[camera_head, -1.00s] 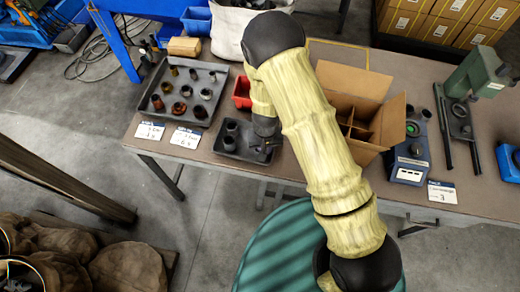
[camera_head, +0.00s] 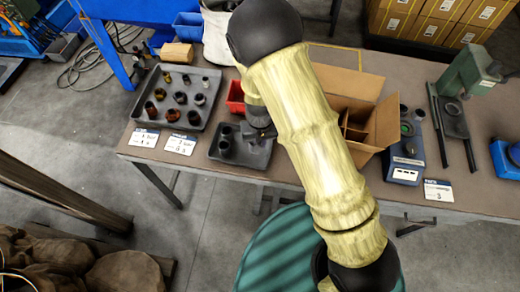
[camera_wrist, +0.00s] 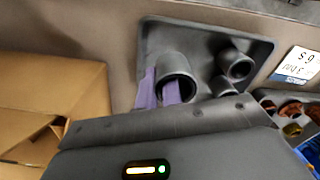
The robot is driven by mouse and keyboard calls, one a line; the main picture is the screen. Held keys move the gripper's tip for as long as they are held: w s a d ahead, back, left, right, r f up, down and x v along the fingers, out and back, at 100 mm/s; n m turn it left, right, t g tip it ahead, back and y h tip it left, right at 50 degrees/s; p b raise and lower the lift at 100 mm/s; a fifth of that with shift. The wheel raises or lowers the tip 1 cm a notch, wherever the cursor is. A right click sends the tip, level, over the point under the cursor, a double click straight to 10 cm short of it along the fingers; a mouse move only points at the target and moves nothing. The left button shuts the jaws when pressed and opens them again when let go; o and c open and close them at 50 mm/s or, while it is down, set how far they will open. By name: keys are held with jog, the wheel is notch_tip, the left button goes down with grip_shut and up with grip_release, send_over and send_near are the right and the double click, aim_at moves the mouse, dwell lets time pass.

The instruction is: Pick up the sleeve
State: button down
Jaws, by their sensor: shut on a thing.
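A dark grey sleeve (camera_wrist: 178,68), an open tube, is in the wrist view over the small grey tray (camera_wrist: 152,42). My gripper (camera_wrist: 160,88) is shut on its near wall; one purple finger is at its left side and the other appears to be inside its opening. I cannot tell whether the sleeve touches the tray floor. Two more dark sleeves stand beside it, one farther back (camera_wrist: 235,64) and one nearer (camera_wrist: 221,87). In the head view my gripper (camera_head: 259,132) is over the right part of the small tray (camera_head: 240,162), and my arm partly hides it.
A larger tray (camera_head: 200,118) with several small parts lies to the left. A red bin (camera_head: 236,97) is behind the small tray. An open cardboard box (camera_head: 375,125) stands close on the right, with a blue device (camera_head: 405,172) beyond it.

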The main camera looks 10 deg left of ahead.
notch_tip(320, 180, up, 11)
jog(key=shift+r, duration=0.1)
dwell(0.7)
